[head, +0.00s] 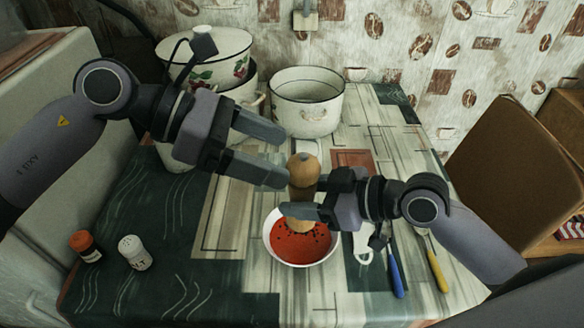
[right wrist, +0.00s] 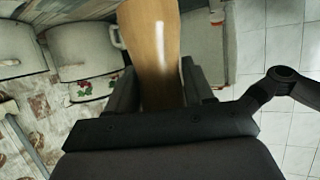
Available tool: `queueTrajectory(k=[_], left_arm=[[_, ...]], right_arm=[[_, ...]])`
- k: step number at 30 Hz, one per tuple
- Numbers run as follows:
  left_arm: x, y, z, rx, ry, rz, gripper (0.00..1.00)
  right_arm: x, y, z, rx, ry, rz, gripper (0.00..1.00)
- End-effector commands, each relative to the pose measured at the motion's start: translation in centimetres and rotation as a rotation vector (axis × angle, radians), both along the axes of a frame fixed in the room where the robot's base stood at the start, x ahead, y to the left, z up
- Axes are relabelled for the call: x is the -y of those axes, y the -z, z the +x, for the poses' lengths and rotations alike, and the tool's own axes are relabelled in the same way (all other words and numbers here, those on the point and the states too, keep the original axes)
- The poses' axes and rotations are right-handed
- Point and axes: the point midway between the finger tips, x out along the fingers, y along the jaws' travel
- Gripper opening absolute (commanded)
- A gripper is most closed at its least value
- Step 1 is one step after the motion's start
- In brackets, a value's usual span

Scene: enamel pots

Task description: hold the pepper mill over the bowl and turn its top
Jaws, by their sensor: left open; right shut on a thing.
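The wooden pepper mill (head: 303,170) is held upright above the bowl (head: 301,254), with its rounded top showing. My right gripper (head: 310,205) is shut on the mill's body; in the right wrist view the mill (right wrist: 152,50) stands between its fingers. The bowl is white and holds red soup with dark specks, some near the mill's lower end. My left gripper (head: 282,158) is open, its fingertips just left of the mill's top. In the head view, the right gripper hides part of the mill's body.
Enamel pots (head: 307,102) stand at the back of the table. A pepper shaker with an orange lid (head: 84,244) and a white salt shaker (head: 134,252) stand at front left. Blue-handled (head: 395,272) and yellow-handled (head: 437,265) utensils lie right of the bowl. The left front table is mostly clear.

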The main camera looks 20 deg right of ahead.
Motion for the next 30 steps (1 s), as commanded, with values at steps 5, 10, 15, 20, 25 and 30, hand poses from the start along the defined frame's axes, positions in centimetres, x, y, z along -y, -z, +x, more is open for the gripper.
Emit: queueTrajectory(k=[5, 10, 15, 20, 25, 30], left_arm=[[-1.6, 1.9, -0.2, -0.017, -0.058, -0.189, 0.80], [-3.5, 3.4, -0.3, -0.009, -0.147, -0.337, 0.80], [-5.5, 5.0, -0.4, 0.015, -0.255, -0.440, 0.80], [-7.1, 6.0, -0.4, 0.038, -0.334, -0.489, 0.80], [-7.8, 6.5, -0.4, 0.054, -0.376, -0.508, 0.80], [-6.5, 6.4, -0.2, 0.056, -0.379, -0.515, 0.80]], right_arm=[[0.0, -0.1, 0.0, 0.002, 0.000, 0.001, 0.15], [0.0, -0.1, 0.0, 0.002, 0.001, 0.001, 0.15], [0.0, -0.1, 0.0, 0.002, 0.000, 0.001, 0.15], [0.0, -0.1, 0.0, 0.002, 0.000, 0.001, 0.15], [0.0, -0.1, 0.0, 0.002, 0.000, 0.001, 0.15], [0.0, -0.1, 0.0, 0.002, 0.001, 0.001, 0.15]])
